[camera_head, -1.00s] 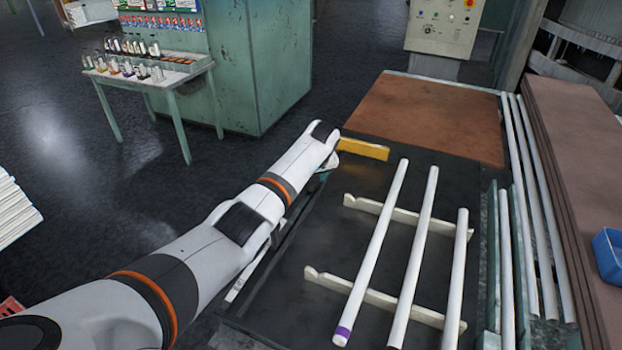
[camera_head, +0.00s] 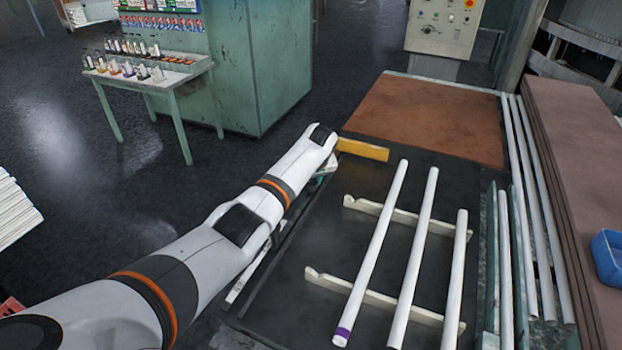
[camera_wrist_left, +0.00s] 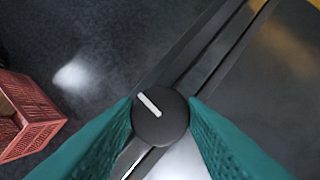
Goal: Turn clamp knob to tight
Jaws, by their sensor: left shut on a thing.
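The clamp knob (camera_wrist_left: 160,118) is a round black knob with a white pointer bar in the left wrist view. The bar slants from upper left to lower right. My left gripper (camera_wrist_left: 160,112) has its two teal fingers shut on the knob, one on each side. In the head view my left arm reaches in from the left. Its gripper (camera_head: 322,172) is at the left edge of the dark table, mostly hidden by the wrist, and the knob is hidden there. My right gripper is not in view.
A yellow bar (camera_head: 362,149) lies just right of my left wrist. White tubes (camera_head: 411,262) rest on two notched pale rails (camera_head: 378,299) on the dark table. A red crate (camera_wrist_left: 30,112) is on the floor at left in the wrist view.

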